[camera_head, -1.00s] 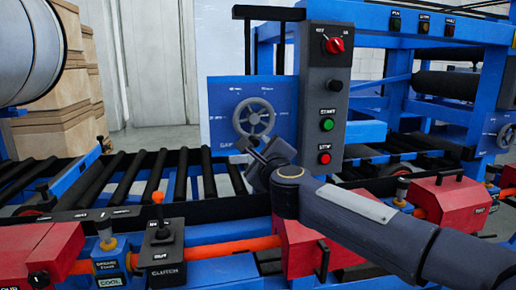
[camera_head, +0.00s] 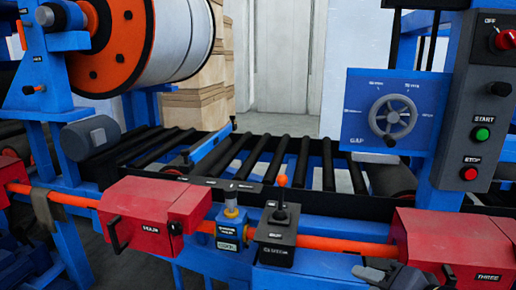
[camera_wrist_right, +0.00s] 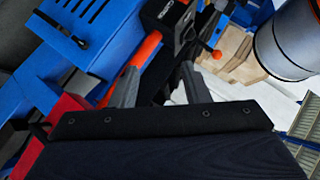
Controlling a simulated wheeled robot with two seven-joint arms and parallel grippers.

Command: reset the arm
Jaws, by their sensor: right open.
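My right gripper (camera_head: 374,272) shows at the bottom edge of the head view, low in front of the red box marked THREE (camera_head: 450,255). Most of my right arm is out of that view. In the right wrist view my right gripper (camera_wrist_right: 158,74) has its two grey fingers spread apart with nothing held between them. My left arm and gripper are in neither view.
A grey handwheel (camera_head: 393,117) sits on a blue GAP panel. A control box (camera_head: 485,110) with start and stop buttons stands right. An orange-knobbed clutch lever (camera_head: 281,195) and another red box (camera_head: 155,217) line the front rail. Rollers (camera_head: 285,160) lie behind.

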